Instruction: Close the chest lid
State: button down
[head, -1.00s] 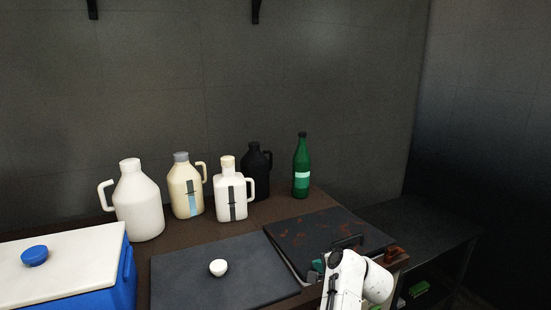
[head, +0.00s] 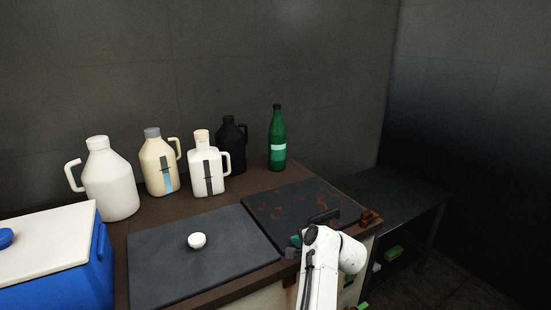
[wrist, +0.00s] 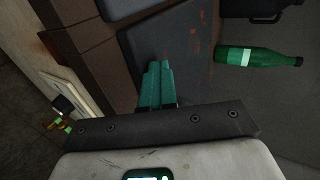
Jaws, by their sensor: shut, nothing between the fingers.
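The chest lid (head: 290,205) is a dark slab with rust-red marks and a dark handle (head: 324,216). In the head view it lies flat, with no clear gap along its left edge. It also shows in the wrist view (wrist: 183,42). My gripper (head: 295,241) has teal fingers and is at the lid's near edge, partly hidden by my white wrist. In the wrist view the fingers (wrist: 154,66) are together and empty, over the lid's surface. I cannot tell whether they touch it. The lid's near edge is partly hidden by my arm.
A second dark panel with a white knob (head: 197,240) lies to the left. Several jugs and a green bottle (head: 278,145) stand behind. A blue cooler (head: 85,275) is at the far left. A lower dark shelf (head: 405,195) is at the right.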

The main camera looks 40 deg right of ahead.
jog(key=shift+s+f, duration=0.25)
jog(key=shift+f, duration=0.5)
jog(key=shift+s+r, duration=0.25)
jog(key=shift+s, duration=0.15)
jog(key=r+v, duration=0.1)
jog(key=v, duration=0.9)
jog(key=shift+w+r+p, duration=0.15)
jog(key=shift+w+p, duration=0.15)
jog(key=shift+w+a, duration=0.1)
